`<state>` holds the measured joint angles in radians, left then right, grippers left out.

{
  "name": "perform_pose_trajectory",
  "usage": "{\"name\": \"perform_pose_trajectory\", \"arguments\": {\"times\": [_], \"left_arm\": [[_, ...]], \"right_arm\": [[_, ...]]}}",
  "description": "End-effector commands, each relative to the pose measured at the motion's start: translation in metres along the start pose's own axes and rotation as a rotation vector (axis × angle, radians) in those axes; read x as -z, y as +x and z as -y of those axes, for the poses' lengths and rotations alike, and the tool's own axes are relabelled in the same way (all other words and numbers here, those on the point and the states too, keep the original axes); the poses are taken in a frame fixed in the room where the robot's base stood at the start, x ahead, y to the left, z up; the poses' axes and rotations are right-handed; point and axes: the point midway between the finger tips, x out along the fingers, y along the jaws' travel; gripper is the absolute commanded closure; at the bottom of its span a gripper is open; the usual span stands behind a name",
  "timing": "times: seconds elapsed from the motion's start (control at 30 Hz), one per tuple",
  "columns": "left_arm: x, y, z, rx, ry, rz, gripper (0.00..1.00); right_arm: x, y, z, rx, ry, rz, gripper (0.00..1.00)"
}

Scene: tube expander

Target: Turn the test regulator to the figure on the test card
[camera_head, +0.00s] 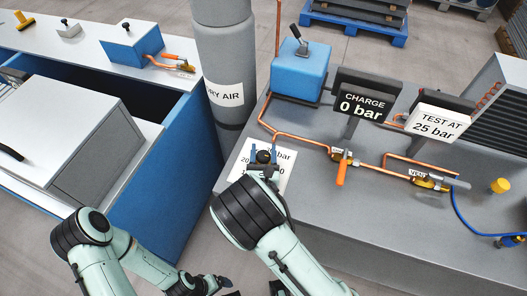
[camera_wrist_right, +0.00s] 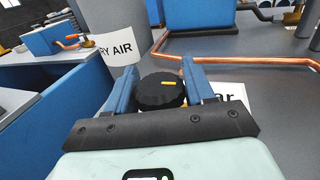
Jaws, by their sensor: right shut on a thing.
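The test regulator's black knob (camera_head: 264,156) stands at the left front of the grey bench, over a white scale plate (camera_head: 272,190) that is partly hidden. My right gripper (camera_head: 263,163) is shut on the knob, with a blue finger on each side. In the right wrist view the knob (camera_wrist_right: 160,91) shows a yellow mark on top, between the fingers (camera_wrist_right: 160,90). The test card (camera_head: 437,123) reads "TEST AT 25 bar". The charge display (camera_head: 361,105) reads "0 bar". My left arm is low at the left; its dark gripper (camera_head: 203,286) shows only partly at the bottom edge.
Copper pipes (camera_head: 310,143) run across the bench to an orange-handled valve (camera_head: 341,168) and a vent valve (camera_head: 430,183). A blue box (camera_head: 298,74) with a lever stands behind. A grey "DRY AIR" cylinder (camera_head: 226,60) stands left of the bench. The bench front is clear.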

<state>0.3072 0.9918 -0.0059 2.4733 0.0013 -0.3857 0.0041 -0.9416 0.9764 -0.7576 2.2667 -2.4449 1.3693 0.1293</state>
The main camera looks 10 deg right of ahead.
Motion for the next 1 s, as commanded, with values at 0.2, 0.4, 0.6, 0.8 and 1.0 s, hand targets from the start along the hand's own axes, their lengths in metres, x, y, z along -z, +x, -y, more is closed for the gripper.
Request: {"name": "perform_pose_trajectory", "arguments": {"times": [0.2, 0.4, 0.6, 0.8, 1.0], "left_arm": [[0.001, -0.002, -0.001, 0.0, 0.0, -0.001, 0.1], [0.002, -0.006, -0.003, -0.001, 0.001, -0.004, 0.1], [0.005, -0.013, -0.006, -0.003, 0.003, -0.008, 0.1], [0.009, -0.022, -0.011, -0.005, 0.005, -0.015, 0.1], [0.016, -0.034, -0.018, -0.008, 0.009, -0.025, 0.1]], "right_arm": [[-0.001, 0.001, 0.001, 0.037, -0.001, 0.001, 0.77], [-0.001, 0.001, 0.002, 0.139, 0.002, 0.001, 0.77], [-0.002, 0.001, 0.004, 0.308, 0.002, 0.001, 0.77], [-0.002, 0.0, 0.007, 0.498, 0.001, 0.001, 0.77], [-0.003, -0.001, 0.01, 0.689, 0.002, 0.003, 0.77]]}}
